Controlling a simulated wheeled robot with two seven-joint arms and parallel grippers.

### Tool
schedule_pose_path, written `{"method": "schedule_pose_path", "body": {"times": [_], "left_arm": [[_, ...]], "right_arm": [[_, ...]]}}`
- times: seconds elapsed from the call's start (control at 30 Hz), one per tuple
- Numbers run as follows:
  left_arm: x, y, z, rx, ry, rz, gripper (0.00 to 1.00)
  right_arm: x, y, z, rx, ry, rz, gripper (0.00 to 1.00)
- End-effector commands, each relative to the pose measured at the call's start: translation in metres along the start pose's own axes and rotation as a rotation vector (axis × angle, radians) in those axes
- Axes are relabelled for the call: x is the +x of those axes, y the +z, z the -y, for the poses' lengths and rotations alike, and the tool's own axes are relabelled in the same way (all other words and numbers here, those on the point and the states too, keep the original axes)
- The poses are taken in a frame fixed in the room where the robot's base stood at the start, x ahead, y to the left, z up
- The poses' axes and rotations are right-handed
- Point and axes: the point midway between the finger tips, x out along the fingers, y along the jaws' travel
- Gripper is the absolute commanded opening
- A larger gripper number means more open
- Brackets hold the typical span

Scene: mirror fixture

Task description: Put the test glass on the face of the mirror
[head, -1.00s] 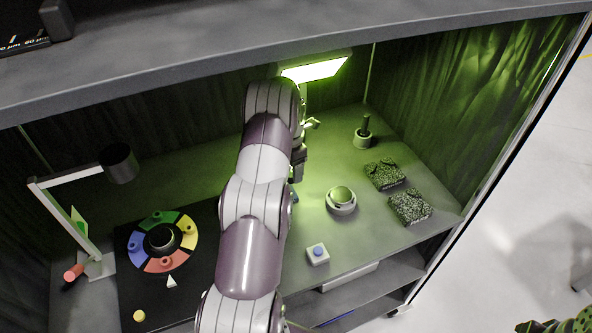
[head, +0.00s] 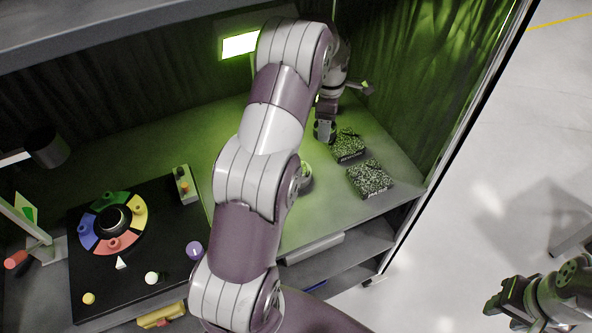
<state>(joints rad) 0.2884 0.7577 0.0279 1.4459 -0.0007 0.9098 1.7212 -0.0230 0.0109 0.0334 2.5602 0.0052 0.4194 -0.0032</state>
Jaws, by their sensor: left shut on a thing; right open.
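My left gripper (head: 325,130) is low at the back right of the bench, where a dark upright handled piece stood a second ago. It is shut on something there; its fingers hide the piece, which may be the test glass. The mirror seems to be the dark round part (head: 111,218) inside a ring of coloured segments on the black board (head: 165,255) at the left; its face is hard to make out. A round pale cup (head: 306,175) is mostly hidden behind my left arm. My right gripper (head: 494,304) is open and empty, outside the bench at the lower right.
A lit lamp panel (head: 240,44) stands at the back. The board carries a white cone (head: 121,262), a white ball (head: 152,278) and a yellow ball (head: 88,298).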

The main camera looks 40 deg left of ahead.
Motion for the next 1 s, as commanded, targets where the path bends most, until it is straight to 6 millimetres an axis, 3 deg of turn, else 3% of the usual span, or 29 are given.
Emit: {"method": "schedule_pose_path", "body": {"times": [0.1,0.3,0.6,0.7,0.83,1.0], "left_arm": [[-0.001,0.022,0.018,0.321,0.001,0.000,0.28],[-0.002,0.044,0.047,0.911,0.001,0.000,0.28],[0.006,0.043,0.071,1.714,0.002,0.000,0.28],[0.006,0.043,0.071,1.875,0.003,-0.001,0.28],[0.009,0.035,0.069,1.964,0.000,0.002,0.28],[0.033,-0.010,0.056,1.967,-0.003,0.005,0.28]], "right_arm": [[0.010,0.001,0.000,0.000,0.000,0.000,0.43],[0.017,0.002,0.000,0.000,0.000,0.000,0.43],[0.017,0.002,0.000,0.000,0.000,0.000,0.43],[0.017,0.002,0.000,0.000,0.000,0.000,0.43],[0.012,0.001,0.000,0.000,0.000,0.000,0.43],[-0.009,-0.001,0.000,0.000,0.000,-0.001,0.43]]}}
